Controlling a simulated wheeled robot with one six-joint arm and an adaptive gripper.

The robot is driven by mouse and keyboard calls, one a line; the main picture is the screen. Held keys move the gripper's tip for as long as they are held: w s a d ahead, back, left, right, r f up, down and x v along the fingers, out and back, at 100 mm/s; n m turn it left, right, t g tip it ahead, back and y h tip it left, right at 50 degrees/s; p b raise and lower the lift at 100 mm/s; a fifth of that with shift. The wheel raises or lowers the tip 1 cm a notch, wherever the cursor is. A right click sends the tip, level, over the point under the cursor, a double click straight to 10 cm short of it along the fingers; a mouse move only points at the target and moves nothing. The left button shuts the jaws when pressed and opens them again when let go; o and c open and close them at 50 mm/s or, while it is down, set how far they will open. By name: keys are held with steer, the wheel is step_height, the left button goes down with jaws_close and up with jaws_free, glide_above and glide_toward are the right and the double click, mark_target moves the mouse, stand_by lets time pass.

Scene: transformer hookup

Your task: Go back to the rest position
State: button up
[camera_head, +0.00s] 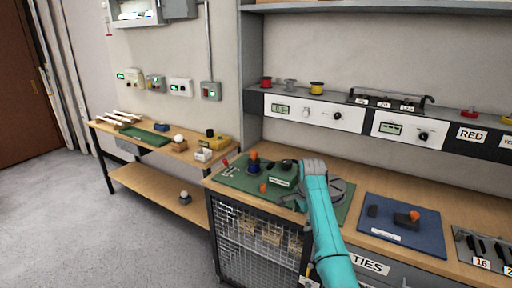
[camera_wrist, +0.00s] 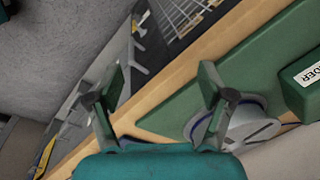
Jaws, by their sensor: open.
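My teal arm reaches over the workbench in the head view, with my gripper (camera_head: 290,184) low over the green mat (camera_head: 230,178). In the wrist view my gripper (camera_wrist: 160,85) is open, its two fingers apart with nothing between them. Behind the fingers lie the wooden bench edge (camera_wrist: 186,57) and the green mat. A round grey part (camera_wrist: 252,124) shows beside the right finger. A dark green labelled box (camera_wrist: 303,84) stands at the right of the wrist view; it also shows beside my gripper in the head view (camera_head: 281,175).
A blue mat (camera_head: 400,238) with a dark part and an orange knob lies right of my arm. A dark blue part with an orange top (camera_head: 253,164) stands left of my gripper. A shelf with instruments (camera_head: 313,112) runs above the bench. Open floor (camera_head: 80,220) lies left.

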steer(key=s+a+f+n+t, duration=0.15)
steer(key=s+f, duration=0.45)
steer(key=f, duration=0.6)
steer(key=s+f+n+t, duration=0.25)
steer(key=s+f, duration=0.45)
steer(key=f, duration=0.4)
steer(key=s+a+f+n+t, duration=0.15)
steer(key=s+f, duration=0.25)
steer(key=s, duration=0.5)
steer(key=s+f+n+t, duration=0.15)
steer(key=s+f, duration=0.25)
steer(key=s, duration=0.5)
steer(key=s+a+r+n+t, duration=0.15)
steer(key=s+r, duration=0.25)
steer(key=s, duration=0.7)
steer(key=s+r+n+t, duration=0.1)
steer(key=s+r+n, duration=0.25)
steer(key=s, duration=0.75)
steer(key=s+r+n+t, duration=0.1)
steer(key=s+r, duration=0.6)
steer(key=r, duration=0.4)
steer(key=s+r+n+t, duration=0.2)
steer(key=s+r, duration=0.5)
steer(key=r, duration=0.4)
steer(key=shift+s+r+n, duration=0.15)
steer(key=shift+s+n, duration=0.1)
steer(key=shift+n, duration=0.05)
steer(key=shift+t, duration=0.25)
steer(key=shift+c, duration=0.2)
